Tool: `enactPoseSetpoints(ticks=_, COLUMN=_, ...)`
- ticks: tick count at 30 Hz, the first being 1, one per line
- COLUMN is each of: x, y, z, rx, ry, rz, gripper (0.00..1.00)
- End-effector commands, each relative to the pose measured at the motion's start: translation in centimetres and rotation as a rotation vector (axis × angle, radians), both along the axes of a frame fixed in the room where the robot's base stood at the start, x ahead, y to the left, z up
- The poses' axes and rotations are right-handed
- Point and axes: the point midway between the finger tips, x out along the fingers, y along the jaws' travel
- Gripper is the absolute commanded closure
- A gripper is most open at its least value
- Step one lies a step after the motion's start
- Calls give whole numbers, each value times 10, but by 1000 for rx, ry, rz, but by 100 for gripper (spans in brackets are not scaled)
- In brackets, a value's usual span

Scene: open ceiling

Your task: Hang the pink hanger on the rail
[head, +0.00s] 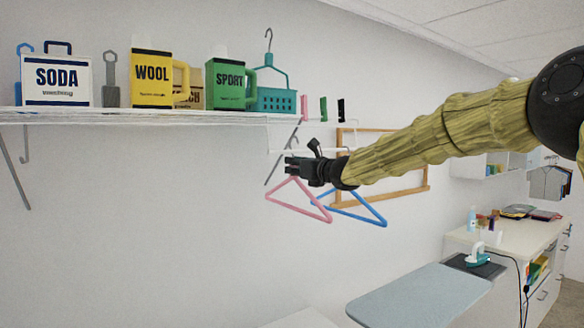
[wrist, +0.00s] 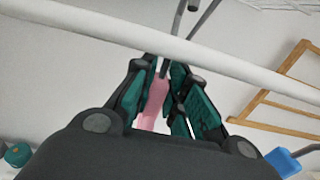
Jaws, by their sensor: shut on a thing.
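The pink hanger (head: 299,203) hangs from my gripper (head: 296,166), its triangle below the jaws in the head view. In the wrist view my gripper (wrist: 160,100) is shut on the neck of the pink hanger (wrist: 153,103). A grey metal stem rises from between the fingers toward the white rail (wrist: 100,21). The rail crosses in front of it, and grey metal shows again above. I cannot tell whether the hook is over the rail. The blue hanger (head: 360,212) hangs right of the pink one; its blue corner (wrist: 284,161) shows in the wrist view.
A wire shelf (head: 150,116) holds a soda box (head: 56,80), a yellow wool bottle (head: 151,78), a green bottle (head: 226,82) and a teal basket (head: 276,100). A wooden frame (head: 427,165) is on the wall behind. An ironing board (head: 415,297) stands below right.

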Motion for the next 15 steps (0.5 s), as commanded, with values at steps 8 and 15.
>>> enactPoseSetpoints(ticks=8, x=-14, y=-10, z=1, rx=-2, ry=-1, rz=0, gripper=100)
enactPoseSetpoints(ticks=15, x=-25, y=-19, z=1, rx=-1, ry=-1, rz=0, gripper=100)
